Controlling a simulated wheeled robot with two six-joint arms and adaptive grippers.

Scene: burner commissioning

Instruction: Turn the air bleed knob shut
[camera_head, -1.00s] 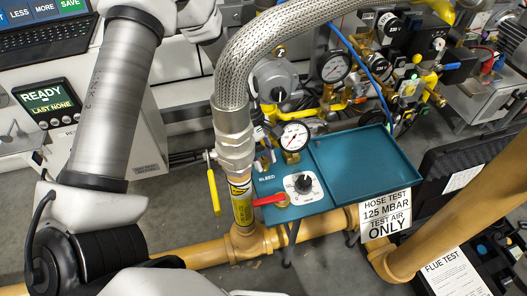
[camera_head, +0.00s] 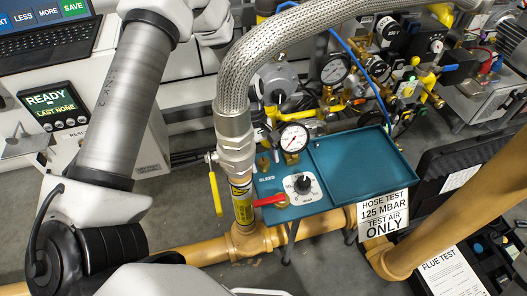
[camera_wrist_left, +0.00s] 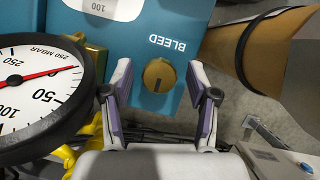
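The air bleed knob (camera_wrist_left: 159,75) is a round brass knob with a dark slot, beside the BLEED lettering on the teal panel (camera_wrist_left: 190,15). In the head view the knob (camera_head: 263,163) is small, just right of the hose fitting. My left gripper (camera_wrist_left: 160,100) is open, its two fingers on either side of the knob in the wrist view; I cannot tell whether they touch it. In the head view the left gripper (camera_head: 262,137) is mostly hidden behind the braided hose. My right gripper is not in view.
The braided hose (camera_head: 233,80) and its fitting stand close left of the knob. A pressure gauge (camera_head: 293,138) is close on its right. A red lever (camera_head: 270,201) and a black dial (camera_head: 302,184) are nearer on the panel. A yellow lever (camera_head: 216,194) hangs at left.

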